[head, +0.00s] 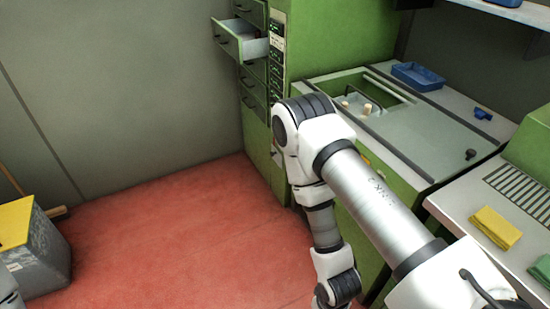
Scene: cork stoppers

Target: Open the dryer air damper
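A green machine (345,35) stands at the back, with a flat grey top (440,125) running forward to the right. I cannot tell which part is the dryer air damper. A small dark knob (470,154) stands on the grey top, and a blue piece (482,114) lies farther back. A recess (385,98) in the top holds a thin dark handle and pale cork-like pieces (367,109). My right arm crosses in front of the machine and bends down towards the floor. Its gripper is not visible. My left gripper is out of view too.
A drawer (240,45) stands open at the green cabinet's upper left. A blue tray (417,76) sits on the back counter. Yellow (495,228) and green cloths (540,270) lie at right. A grey bin with a yellow top (35,255) stands at left. The red floor between is clear.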

